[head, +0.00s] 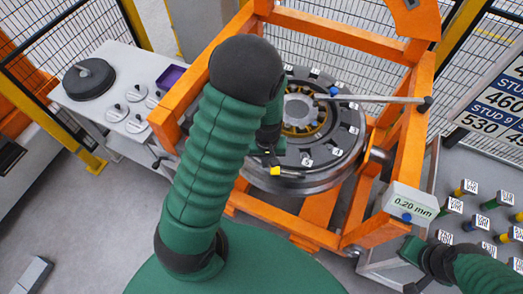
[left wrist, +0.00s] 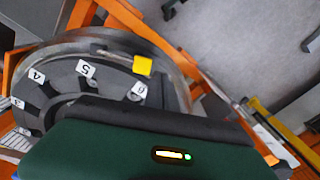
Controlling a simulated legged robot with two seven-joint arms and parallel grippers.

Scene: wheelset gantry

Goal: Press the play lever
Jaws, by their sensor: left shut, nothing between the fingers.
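A short dark bar with a yellow end, which looks like the play lever (head: 276,171), sits at the near rim of the round wheel unit (head: 327,165). In the left wrist view the yellow end (left wrist: 142,65) lies close to the number tags. My left gripper (head: 267,159) is shut and empty, just above and beside the yellow end; whether they touch I cannot tell. My left arm hides the wheel's left part. My right gripper (head: 412,270) is at the lower right edge, partly cut off, its jaws unclear.
An orange gantry frame (head: 335,30) surrounds the wheel. A long grey rod (head: 375,98) crosses above it. A display reading 0.20 mm (head: 410,203) hangs at the right, near several coloured studs (head: 468,187). A grey bench (head: 120,65) with discs stands at the left.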

